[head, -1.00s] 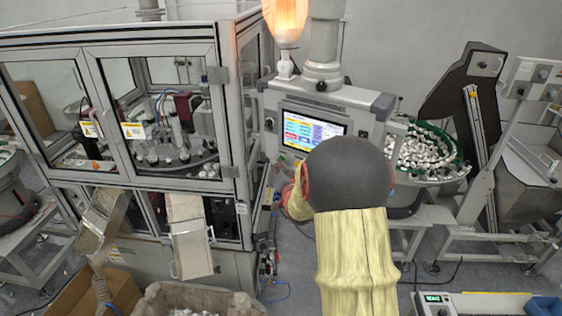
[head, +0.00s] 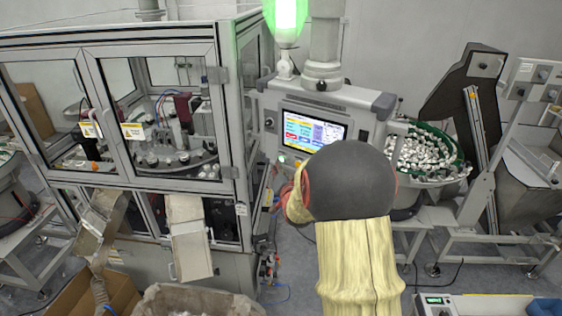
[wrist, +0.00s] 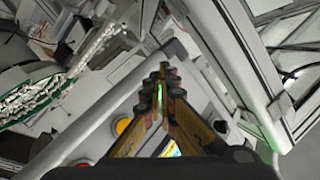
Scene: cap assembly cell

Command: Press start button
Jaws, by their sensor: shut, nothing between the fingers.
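The control panel (head: 340,106) with its lit screen (head: 312,132) stands at the middle of the head view. A small green button (head: 281,158) shows below the screen's left corner; my arm hides the panel's lower right part. In the wrist view my gripper (wrist: 163,76) is shut and empty, its fingers over the panel face. A green glow (wrist: 157,92) shows by the fingers, and a yellow button (wrist: 122,126) lies to their left. I cannot tell whether the fingertips touch a button. The gripper is hidden behind my arm in the head view.
A signal lamp (head: 286,18) above the panel glows green. The glazed machine enclosure (head: 130,110) stands close on the left. A bowl feeder (head: 428,155) of white caps is right of the panel. A bin (head: 190,300) and a cardboard box (head: 75,295) sit at front left.

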